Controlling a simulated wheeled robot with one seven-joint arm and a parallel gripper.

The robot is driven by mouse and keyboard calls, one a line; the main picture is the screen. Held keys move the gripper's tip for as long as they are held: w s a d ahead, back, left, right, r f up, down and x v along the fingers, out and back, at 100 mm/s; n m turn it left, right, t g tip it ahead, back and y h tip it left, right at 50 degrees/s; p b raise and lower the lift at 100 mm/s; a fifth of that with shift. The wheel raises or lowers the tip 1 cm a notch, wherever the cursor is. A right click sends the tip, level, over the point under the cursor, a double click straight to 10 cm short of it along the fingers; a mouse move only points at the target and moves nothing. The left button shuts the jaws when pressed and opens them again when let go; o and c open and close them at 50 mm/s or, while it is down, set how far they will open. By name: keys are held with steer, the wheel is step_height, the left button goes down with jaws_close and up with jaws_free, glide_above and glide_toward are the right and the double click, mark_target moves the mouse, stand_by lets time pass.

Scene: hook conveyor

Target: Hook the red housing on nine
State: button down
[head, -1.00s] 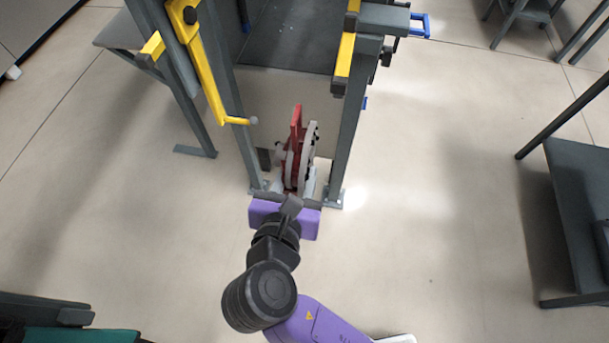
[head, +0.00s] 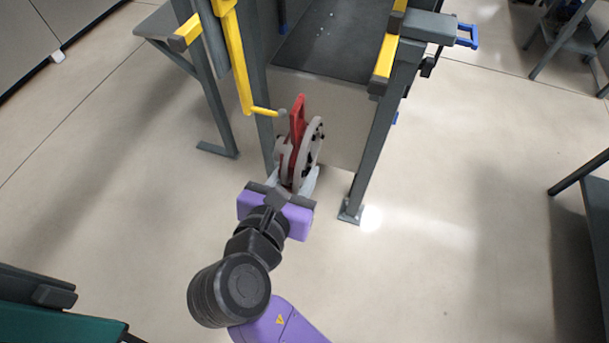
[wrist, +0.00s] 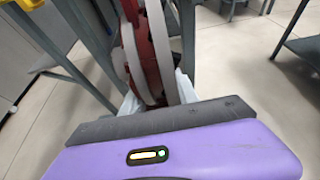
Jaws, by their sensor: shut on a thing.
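The red housing (head: 296,144) has a red upright plate and grey round flanges on its sides. My gripper (head: 295,184) is shut on its lower part and holds it upright in front of the grey frame. In the wrist view the housing (wrist: 150,50) stands between the two pale fingers (wrist: 157,95). I see no number on the hook.
The grey frame's legs (head: 375,140) stand either side, with a dark belt (head: 335,40) behind. Yellow blocks (head: 385,55) sit on the frame. A grey table (head: 600,220) stands at right, and a green-topped one (head: 60,325) at lower left. Open floor lies at right.

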steer(key=a, duration=0.1)
steer(key=w+a+b, duration=0.1)
steer(key=a, duration=0.1)
steer(key=a+b, duration=0.1)
steer(key=a, duration=0.1)
steer(key=shift+w+f, duration=0.4)
stand_by(0.5)
steer(key=shift+f, duration=0.25)
stand_by(0.4)
